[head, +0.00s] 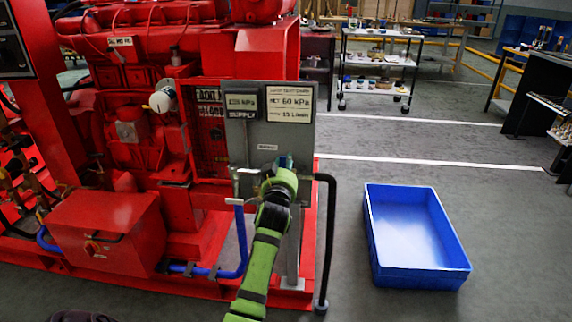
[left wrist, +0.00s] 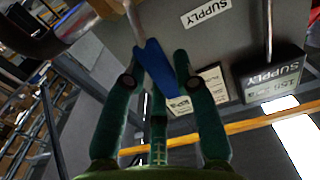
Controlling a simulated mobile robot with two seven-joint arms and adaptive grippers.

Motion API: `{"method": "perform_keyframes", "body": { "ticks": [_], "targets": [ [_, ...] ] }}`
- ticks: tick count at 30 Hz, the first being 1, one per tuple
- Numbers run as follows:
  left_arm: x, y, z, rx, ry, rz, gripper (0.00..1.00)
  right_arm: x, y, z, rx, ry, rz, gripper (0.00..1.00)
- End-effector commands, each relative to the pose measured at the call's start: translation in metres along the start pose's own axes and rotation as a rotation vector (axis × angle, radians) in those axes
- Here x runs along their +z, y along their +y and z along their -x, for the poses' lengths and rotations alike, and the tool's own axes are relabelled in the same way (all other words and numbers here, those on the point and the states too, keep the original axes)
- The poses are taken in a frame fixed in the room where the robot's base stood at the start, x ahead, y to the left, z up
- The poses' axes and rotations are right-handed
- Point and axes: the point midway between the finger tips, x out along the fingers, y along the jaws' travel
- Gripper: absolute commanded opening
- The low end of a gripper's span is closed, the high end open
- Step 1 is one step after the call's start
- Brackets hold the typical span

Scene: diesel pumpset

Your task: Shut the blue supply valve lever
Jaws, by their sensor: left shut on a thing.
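The blue supply valve lever (left wrist: 157,72) shows in the left wrist view between the green fingers of my left gripper (left wrist: 154,76), in front of the grey panel. In the head view only a small blue part of the lever (head: 286,161) shows above my left gripper (head: 281,172); the rest is hidden behind the gripper. My left gripper is shut on the lever. A SUPPLY label (left wrist: 206,13) is on the panel beside the lever, upside down in the left wrist view. My right gripper is not in view.
The grey panel (head: 240,137) carries pressure displays and stands at the red pumpset (head: 133,179). A black pipe (head: 327,235) runs down just right of my gripper, and a blue hose (head: 241,243) is left of it. A blue tub (head: 420,270) stands on the floor at the right.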

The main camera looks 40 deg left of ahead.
Motion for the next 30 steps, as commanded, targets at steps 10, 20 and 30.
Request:
{"method": "perform_keyframes", "body": {
  "ticks": [10,20,30],
  "targets": [
    [-0.003,-0.001,-0.001,-0.001,0.007,-0.002,0.54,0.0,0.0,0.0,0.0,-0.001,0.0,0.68],
    [-0.001,0.0,0.0,0.0,0.002,-0.002,0.54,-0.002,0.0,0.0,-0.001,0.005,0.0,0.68],
    [0.0,0.001,0.043,0.002,0.002,-0.001,0.54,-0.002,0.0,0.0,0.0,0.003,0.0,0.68]
  ]
}}
